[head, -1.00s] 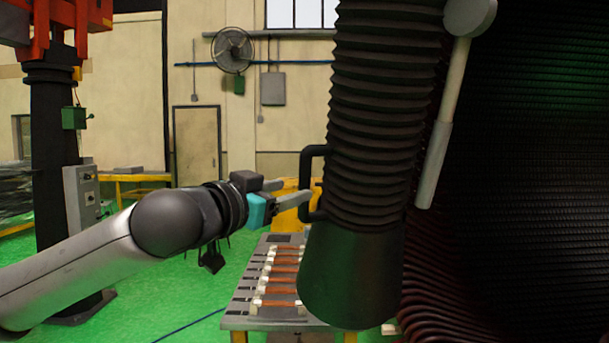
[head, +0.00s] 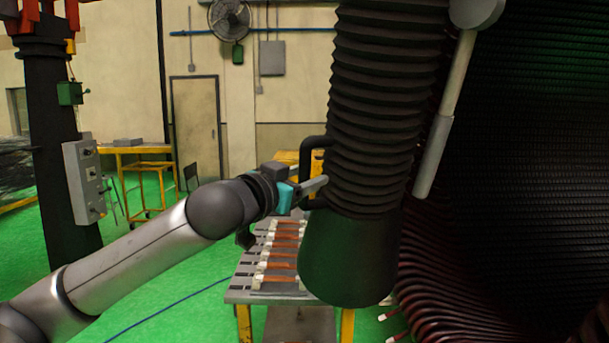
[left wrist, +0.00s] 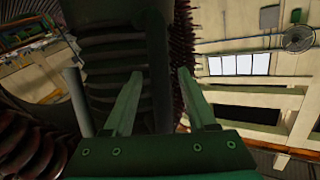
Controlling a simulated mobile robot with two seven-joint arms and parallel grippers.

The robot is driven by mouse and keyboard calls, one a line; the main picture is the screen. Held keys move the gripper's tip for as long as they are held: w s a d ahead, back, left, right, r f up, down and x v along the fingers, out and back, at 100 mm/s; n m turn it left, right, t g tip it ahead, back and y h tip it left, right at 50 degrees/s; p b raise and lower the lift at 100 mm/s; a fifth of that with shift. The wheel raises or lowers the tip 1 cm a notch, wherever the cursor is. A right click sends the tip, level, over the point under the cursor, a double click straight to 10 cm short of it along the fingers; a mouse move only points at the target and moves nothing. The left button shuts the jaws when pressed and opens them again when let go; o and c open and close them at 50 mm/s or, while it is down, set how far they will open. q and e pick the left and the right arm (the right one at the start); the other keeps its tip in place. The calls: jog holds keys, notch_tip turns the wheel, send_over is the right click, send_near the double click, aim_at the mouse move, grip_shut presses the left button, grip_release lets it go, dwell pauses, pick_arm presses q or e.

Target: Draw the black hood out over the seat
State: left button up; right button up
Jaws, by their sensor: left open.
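The black hood (head: 350,258) is a flared cone hanging at the lower end of a ribbed black hose (head: 385,110). A black handle (head: 308,165) stands out from its left side. My left gripper (head: 318,186) is at this handle, with its fingers reaching toward the hose. In the left wrist view, the fingers (left wrist: 160,100) are open, with the upright handle bar (left wrist: 158,65) between them and the ribbed hose behind. I cannot tell whether either finger touches the bar. I cannot make out the seat. My right gripper is not in view.
A large dark ribbed stator (head: 520,150) fills the right side, with reddish winding ends below. A pale rod (head: 440,140) hangs just right of the hose. A slotted bench (head: 262,296) with several copper-coloured pieces stands below the hood.

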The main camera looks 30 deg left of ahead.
pick_arm(q)
grip_shut()
dwell(0.3)
dwell(1.1)
